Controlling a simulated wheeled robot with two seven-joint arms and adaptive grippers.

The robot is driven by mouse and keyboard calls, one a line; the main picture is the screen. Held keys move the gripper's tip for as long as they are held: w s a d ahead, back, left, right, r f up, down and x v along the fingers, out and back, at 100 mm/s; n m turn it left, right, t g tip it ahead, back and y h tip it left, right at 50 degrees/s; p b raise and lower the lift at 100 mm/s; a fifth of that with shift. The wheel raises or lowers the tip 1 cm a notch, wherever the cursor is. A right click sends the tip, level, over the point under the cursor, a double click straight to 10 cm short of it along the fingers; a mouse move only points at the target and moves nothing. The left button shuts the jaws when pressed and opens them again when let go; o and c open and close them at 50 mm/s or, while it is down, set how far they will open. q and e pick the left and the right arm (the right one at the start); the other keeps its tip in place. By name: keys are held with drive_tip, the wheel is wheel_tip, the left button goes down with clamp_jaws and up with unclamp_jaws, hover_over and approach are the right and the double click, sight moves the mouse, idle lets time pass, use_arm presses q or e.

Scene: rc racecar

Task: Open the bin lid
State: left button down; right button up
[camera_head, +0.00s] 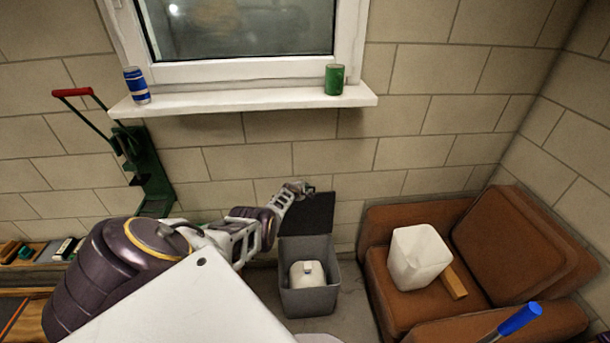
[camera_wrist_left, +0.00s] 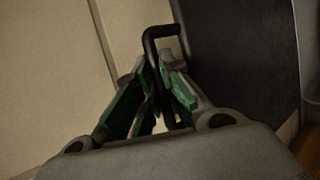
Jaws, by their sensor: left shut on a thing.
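The grey bin (camera_head: 309,281) stands on the floor against the wall, left of the brown armchair. Its dark lid (camera_head: 307,215) is raised upright at the back, so the inside shows. A white object with a grey top (camera_head: 307,273) is inside the bin. My left gripper (camera_head: 300,188) is at the lid's top left edge. In the left wrist view my left gripper (camera_wrist_left: 165,95) is shut on the black lid handle (camera_wrist_left: 163,32), with the dark lid (camera_wrist_left: 240,60) to its right. My right gripper is not in view.
The brown armchair (camera_head: 383,295) stands right of the bin, with a white container (camera_head: 418,257) and a wooden block (camera_head: 453,283) on its seat. A windowsill (camera_head: 240,101) above holds a blue can (camera_head: 136,86) and a green can (camera_head: 334,80). A green press with a red handle (camera_head: 140,160) stands at left.

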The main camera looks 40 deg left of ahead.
use_arm(q)
drive_tip(key=c, duration=1.5)
unclamp_jaws()
drive_tip(key=shift+d, duration=0.1)
drive_tip(key=shift+s+d, duration=0.15)
drive_tip(key=shift+d, duration=0.1)
